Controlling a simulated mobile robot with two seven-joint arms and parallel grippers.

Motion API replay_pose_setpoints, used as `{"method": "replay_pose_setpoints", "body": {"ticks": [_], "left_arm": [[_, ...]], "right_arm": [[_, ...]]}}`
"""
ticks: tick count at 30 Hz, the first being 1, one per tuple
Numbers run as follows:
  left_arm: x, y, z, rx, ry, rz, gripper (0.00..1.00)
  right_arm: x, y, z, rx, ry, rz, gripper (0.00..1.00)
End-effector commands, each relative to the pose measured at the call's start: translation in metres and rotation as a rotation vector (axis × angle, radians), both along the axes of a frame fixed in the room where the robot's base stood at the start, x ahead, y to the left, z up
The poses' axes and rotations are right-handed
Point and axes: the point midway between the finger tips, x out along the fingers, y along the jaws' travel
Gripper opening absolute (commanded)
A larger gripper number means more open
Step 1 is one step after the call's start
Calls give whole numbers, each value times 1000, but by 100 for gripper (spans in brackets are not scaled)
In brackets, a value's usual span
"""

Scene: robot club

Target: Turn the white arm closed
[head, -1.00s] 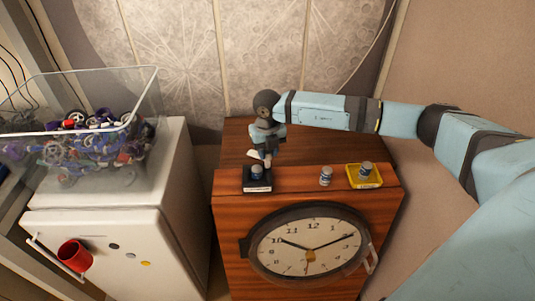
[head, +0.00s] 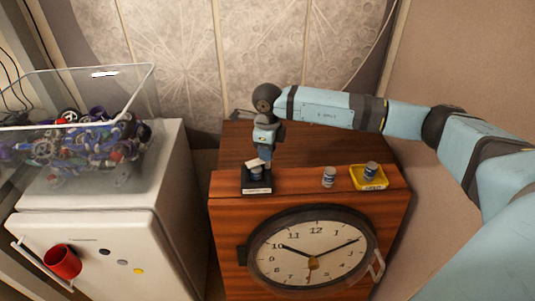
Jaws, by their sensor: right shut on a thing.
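My right gripper (head: 264,153) reaches in from the right and points down over the top of the wooden clock cabinet (head: 225,225). It is shut on a small white arm (head: 253,163), which sticks out to the left of its fingertips. The white arm sits just above a small blue-and-white cylinder (head: 257,174) on a black labelled base (head: 257,187). The gripper partly hides the white arm, and its join to the cylinder is too small to make out. My left gripper is out of view.
A second cylinder (head: 329,177) stands alone to the right. A third (head: 371,169) stands on a yellow labelled base (head: 368,183). The cabinet front carries a clock (head: 312,253). Left are a white fridge (head: 140,245), a red cup (head: 62,262) and a clear bin (head: 75,100) of parts.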

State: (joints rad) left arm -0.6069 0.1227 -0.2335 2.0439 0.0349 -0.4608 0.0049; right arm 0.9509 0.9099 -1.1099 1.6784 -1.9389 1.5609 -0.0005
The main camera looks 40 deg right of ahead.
Motion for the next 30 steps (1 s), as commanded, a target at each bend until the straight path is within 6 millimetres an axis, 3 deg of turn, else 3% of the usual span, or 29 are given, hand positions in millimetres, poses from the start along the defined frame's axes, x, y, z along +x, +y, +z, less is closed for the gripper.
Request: {"method": "replay_pose_setpoints", "body": {"ticks": [12,30], "left_arm": [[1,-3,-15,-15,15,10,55],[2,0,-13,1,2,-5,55]], "right_arm": [[1,0,0,0,-3,272,5],[1,0,1,0,-1,353,5]]}}
